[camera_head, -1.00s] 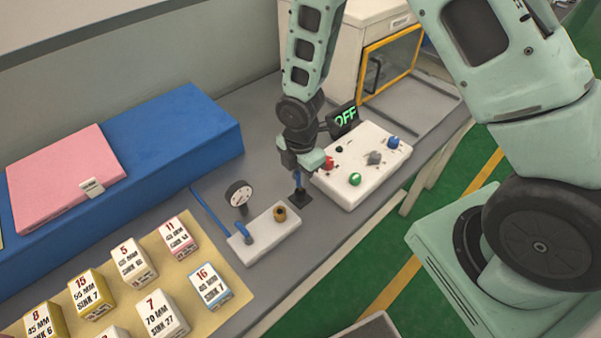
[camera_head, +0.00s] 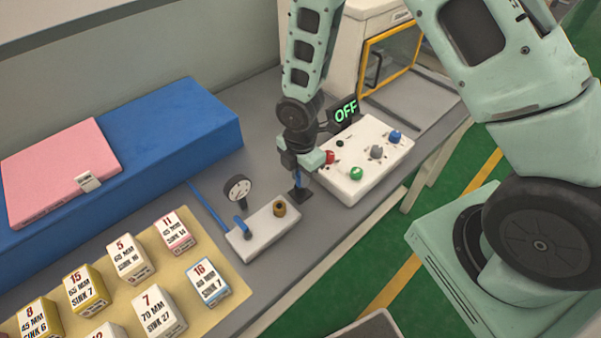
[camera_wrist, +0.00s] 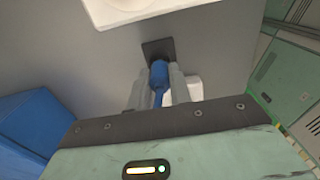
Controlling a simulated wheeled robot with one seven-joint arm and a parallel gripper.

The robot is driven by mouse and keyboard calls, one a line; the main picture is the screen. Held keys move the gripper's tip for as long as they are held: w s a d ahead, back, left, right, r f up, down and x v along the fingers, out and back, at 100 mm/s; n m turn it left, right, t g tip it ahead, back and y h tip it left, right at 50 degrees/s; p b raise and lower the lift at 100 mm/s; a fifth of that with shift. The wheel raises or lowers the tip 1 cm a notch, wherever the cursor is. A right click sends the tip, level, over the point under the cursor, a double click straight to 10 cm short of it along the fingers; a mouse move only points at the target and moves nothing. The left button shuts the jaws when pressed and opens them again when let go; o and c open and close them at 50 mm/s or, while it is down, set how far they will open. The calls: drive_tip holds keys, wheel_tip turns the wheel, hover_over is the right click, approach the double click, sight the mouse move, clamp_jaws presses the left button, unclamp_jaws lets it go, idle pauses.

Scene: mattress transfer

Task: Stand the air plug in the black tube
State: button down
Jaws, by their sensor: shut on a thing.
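The blue air plug (camera_head: 297,179) hangs upright below my gripper (camera_head: 298,171), which is shut on it. In the wrist view the blue plug (camera_wrist: 159,77) shows between the two grey fingers (camera_wrist: 158,88). The black tube (camera_head: 300,194) has a dark square foot on the grey bench and is directly below the plug. Its dark square foot also shows just beyond the fingertips in the wrist view (camera_wrist: 158,46). The plug's lower end meets the black tube in the picture; I cannot tell how deep it sits.
A white block (camera_head: 258,236) with a gauge (camera_head: 237,189), a blue lever and a brass fitting (camera_head: 279,209) stands to the left. A white control box (camera_head: 362,165) with knobs and an OFF display (camera_head: 346,113) is close on the right. Blue (camera_head: 170,130) and pink (camera_head: 58,175) mattresses lie at left.

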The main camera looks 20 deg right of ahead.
drive_tip(key=shift+f+b, duration=0.35)
drive_tip(key=shift+f, duration=0.2)
drive_tip(key=c, duration=1.2)
unclamp_jaws()
drive_tip(key=shift+r, duration=0.1)
wheel_tip(320, 180, up, 17)
drive_tip(key=shift+r+b, duration=0.15)
drive_tip(key=shift+b, duration=0.15)
drive_tip(key=s+a+r+m, duration=0.1)
drive_tip(key=s+a+m, duration=0.1)
drive_tip(key=s+m, duration=0.2)
drive_tip(key=s+a+r+m+b, duration=0.1)
drive_tip(key=s+a+r+m, duration=0.1)
drive_tip(key=s+m, duration=0.3)
drive_tip(key=s+a+r+m+b, duration=0.1)
drive_tip(key=s+m, duration=0.4)
drive_tip(key=s, duration=0.6)
drive_tip(key=shift+a+r+y, duration=0.15)
drive_tip(key=shift+a+y, duration=0.15)
drive_tip(key=shift+a, duration=0.4)
